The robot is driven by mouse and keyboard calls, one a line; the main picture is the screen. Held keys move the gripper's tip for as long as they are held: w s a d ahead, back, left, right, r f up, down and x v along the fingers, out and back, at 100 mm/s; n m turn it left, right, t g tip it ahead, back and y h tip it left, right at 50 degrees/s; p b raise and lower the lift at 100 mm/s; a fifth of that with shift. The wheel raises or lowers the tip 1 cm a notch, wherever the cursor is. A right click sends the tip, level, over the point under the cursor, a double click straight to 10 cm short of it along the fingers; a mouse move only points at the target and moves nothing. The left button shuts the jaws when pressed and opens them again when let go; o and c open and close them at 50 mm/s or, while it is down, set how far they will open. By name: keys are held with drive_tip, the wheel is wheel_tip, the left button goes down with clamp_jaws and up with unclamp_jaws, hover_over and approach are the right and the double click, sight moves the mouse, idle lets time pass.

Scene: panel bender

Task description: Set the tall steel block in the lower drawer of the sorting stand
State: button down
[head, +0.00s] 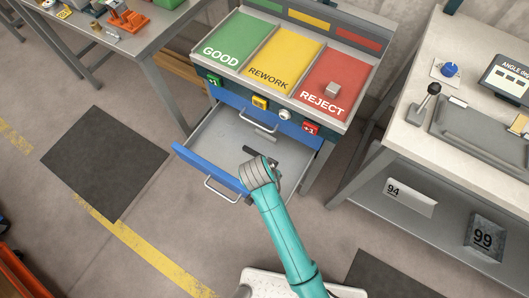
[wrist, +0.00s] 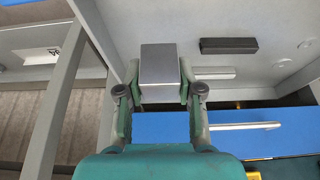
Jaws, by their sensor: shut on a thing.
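My gripper (wrist: 160,82) is shut on the tall steel block (wrist: 160,64), a grey block with a smooth square face, held between both fingers in the wrist view. In the head view my arm's wrist hides the block and most of the gripper, above the right part of the open lower drawer (head: 213,145). The drawer has a grey floor and a blue front with a handle. In the wrist view the drawer floor (wrist: 265,22) lies beyond the block. I cannot tell the gap between block and floor. The sorting stand (head: 342,110) has green, yellow and red trays.
A dark bar (wrist: 228,46) lies on the drawer floor to the right of the block. The upper drawer (wrist: 165,127) is shut, its blue front close to my gripper. A small grey cube (head: 333,90) sits on the red tray. The drawer's left part is clear.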

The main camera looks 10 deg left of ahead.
drive_tip(key=shift+f, duration=4.1)
drive_tip(key=shift+f, duration=0.15)
drive_tip(key=c, duration=0.7)
unclamp_jaws()
drive_tip(key=shift+c, duration=0.2)
drive_tip(key=v, duration=1.2)
